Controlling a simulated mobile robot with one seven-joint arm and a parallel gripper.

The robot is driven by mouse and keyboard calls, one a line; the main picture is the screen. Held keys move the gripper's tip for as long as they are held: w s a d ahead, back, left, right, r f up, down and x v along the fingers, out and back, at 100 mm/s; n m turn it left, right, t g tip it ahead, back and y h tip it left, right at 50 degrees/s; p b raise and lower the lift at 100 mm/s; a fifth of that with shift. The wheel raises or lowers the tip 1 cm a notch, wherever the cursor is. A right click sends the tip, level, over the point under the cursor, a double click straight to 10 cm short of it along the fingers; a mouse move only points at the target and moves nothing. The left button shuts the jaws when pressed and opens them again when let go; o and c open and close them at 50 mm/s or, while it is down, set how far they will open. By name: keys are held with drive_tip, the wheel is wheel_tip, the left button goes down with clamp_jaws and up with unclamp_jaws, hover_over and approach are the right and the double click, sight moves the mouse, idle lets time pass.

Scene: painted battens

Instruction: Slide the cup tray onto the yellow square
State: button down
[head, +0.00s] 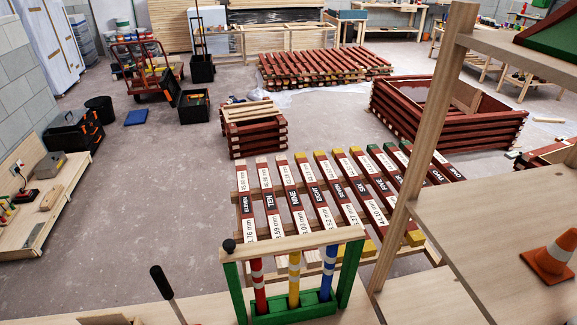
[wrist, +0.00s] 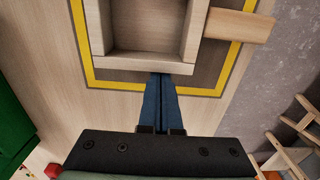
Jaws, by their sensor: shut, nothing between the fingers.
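The cup tray (wrist: 145,63) is a pale wooden box with low walls, cut off by the top of the wrist view. A wooden bar (wrist: 238,25) sticks out from its right side across the yellow line. The yellow square (wrist: 80,45) is a painted outline on the wooden bench, with its left, near and right sides in view. The visible part of the tray's body lies inside these lines; the far side is out of view. My gripper (wrist: 160,76) is shut, its blue fingers crossing the near line to the tray's near wall. I cannot tell whether they touch it.
A green rack (head: 300,308) with red, yellow and blue striped posts stands on the bench. Painted slats (head: 315,190) lie beyond it. A wooden shelf upright (head: 425,150) and an orange cone (head: 552,255) are at right. A green object (wrist: 14,135) is at left in the wrist view.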

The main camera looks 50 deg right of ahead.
drive_tip(key=w+a, duration=0.2)
drive_tip(key=a, duration=0.1)
drive_tip(key=shift+w+p, duration=0.15)
drive_tip(key=shift+p, duration=0.15)
wheel_tip(320, 180, up, 10)
drive_tip(key=shift+a, duration=0.1)
